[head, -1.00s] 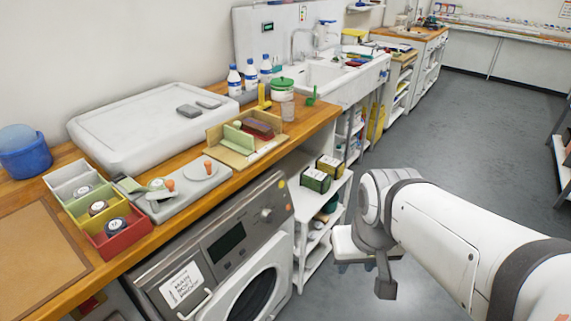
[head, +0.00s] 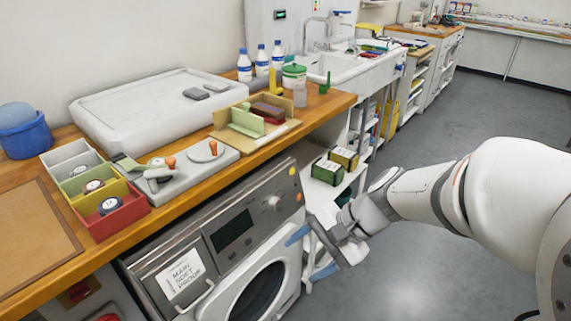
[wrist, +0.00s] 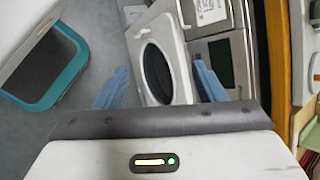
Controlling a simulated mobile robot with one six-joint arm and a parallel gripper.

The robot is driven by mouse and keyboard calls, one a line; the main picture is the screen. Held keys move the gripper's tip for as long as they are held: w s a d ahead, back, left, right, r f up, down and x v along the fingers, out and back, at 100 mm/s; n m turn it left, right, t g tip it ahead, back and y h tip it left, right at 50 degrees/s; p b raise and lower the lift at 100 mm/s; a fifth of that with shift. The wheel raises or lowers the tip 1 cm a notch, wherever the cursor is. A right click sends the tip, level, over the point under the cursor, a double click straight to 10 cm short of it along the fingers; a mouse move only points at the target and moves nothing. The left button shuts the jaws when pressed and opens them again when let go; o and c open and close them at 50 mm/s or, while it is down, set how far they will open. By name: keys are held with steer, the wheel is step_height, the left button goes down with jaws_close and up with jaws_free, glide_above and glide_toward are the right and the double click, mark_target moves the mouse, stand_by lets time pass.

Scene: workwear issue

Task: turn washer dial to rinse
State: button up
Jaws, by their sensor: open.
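The washer (head: 225,288) stands under the wooden counter, with a grey control panel, a dark display (head: 233,231) and a white round door. Its round silver dial (head: 273,203) sits at the panel's right, near small coloured spots. The dial's setting is too small to read. My gripper (head: 309,254) is open and empty, with blue fingers, in front of the washer's right side, below and right of the dial. In the wrist view, the fingers (wrist: 160,86) are spread before the washer door (wrist: 157,70) and display (wrist: 222,62). I cannot make out the dial there.
The wooden counter (head: 178,201) above the washer holds a red bin (head: 118,219), a grey tray and bottles. An open shelf (head: 322,198) with boxes stands right of the washer. In the wrist view, a teal-rimmed bin (wrist: 68,82) is at left. The floor at right is clear.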

steer(key=w+a+f+m+t+y+b, duration=0.1)
steer(key=w+a+f+m+y+b, duration=0.3)
steer(key=w+f+m, duration=0.15)
steer(key=m+t+y+b, duration=0.1)
steer(key=m+t+b, duration=0.95)
steer(key=m, duration=0.45)
glide_toward(280, 206)
steer(key=a, duration=0.1)
steer(key=shift+t, duration=0.55)
steer(key=x, duration=0.8)
steer(key=shift+w+f, duration=0.1)
steer(key=shift+f, duration=0.2)
steer(key=shift+c, duration=0.4)
